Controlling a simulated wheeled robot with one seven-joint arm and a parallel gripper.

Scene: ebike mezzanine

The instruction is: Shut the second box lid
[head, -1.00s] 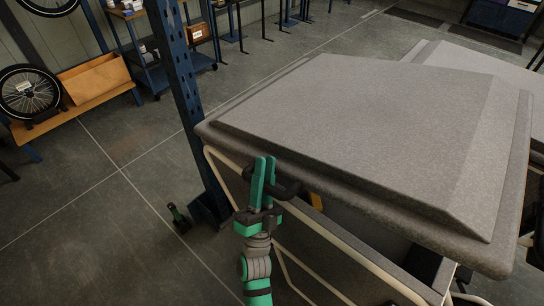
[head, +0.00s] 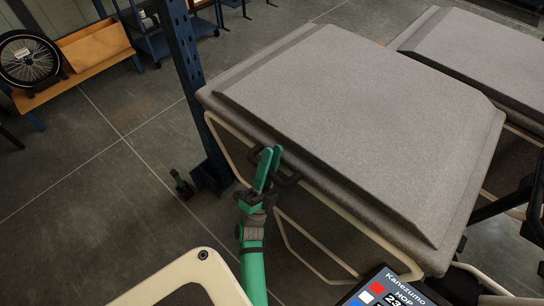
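The near box's grey speckled lid (head: 350,120) fills the middle of the head view. It lies low over the cargo box (head: 320,235), and no open gap shows along its near edge. Whether it is fully seated or latched I cannot tell. My gripper (head: 271,156) has green fingers pointing up at the lid's near left edge. A black loop-like part (head: 288,181) is right beside the fingers. The fingertips look close together with a narrow space between them; whether they grip anything is unclear.
A second grey lid (head: 480,60) lies behind at the right. A blue post (head: 185,80) stands left of the box. A cream frame tube (head: 165,285) and a display (head: 385,290) are in front. A wooden rack with a wheel (head: 30,60) is far left.

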